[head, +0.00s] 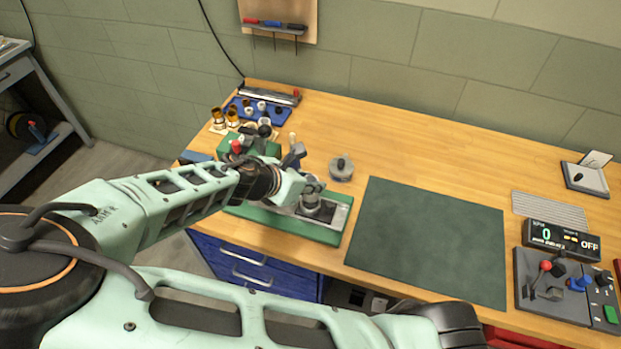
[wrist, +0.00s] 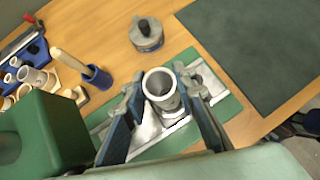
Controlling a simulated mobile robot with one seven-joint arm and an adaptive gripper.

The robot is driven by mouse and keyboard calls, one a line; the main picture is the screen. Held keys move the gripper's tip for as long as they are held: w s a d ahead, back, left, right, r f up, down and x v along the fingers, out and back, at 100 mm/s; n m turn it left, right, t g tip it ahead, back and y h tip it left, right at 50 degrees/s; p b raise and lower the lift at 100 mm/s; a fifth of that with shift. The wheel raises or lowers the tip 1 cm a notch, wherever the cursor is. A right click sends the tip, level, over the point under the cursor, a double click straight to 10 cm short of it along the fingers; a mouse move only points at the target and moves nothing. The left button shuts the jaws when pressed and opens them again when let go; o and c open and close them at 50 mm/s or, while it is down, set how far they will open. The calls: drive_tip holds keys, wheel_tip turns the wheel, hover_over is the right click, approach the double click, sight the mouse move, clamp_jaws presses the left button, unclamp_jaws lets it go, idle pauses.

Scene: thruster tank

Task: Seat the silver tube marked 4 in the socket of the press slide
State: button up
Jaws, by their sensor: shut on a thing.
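A silver tube (wrist: 160,86), open end up, stands between the blue-padded fingers of my gripper (wrist: 158,92) in the wrist view. My gripper is shut on it; no number can be read. The silver press slide (wrist: 148,132) lies beneath on a green base (wrist: 228,108). The tube hides the socket, so I cannot tell whether its lower end is inside or just above. In the head view my gripper (head: 308,188) is over the slide (head: 336,212), at the right part of the green press base (head: 318,233).
A green press block (wrist: 45,135) stands close at the left of my gripper. A blue rack (head: 272,113) with several fittings is behind. A round grey piece with a dark knob (head: 341,169) stands behind the slide. The dark green mat (head: 430,235) to the right is clear.

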drive_tip(key=shift+f+b, duration=0.95)
drive_tip(key=shift+f, duration=0.95)
drive_tip(key=o, duration=1.2)
drive_tip(key=shift+o, duration=0.2)
drive_tip(key=shift+a+r, duration=0.1)
drive_tip(key=v, duration=0.7)
drive_tip(key=shift+s+r, duration=0.1)
drive_tip(key=shift+r, duration=0.05)
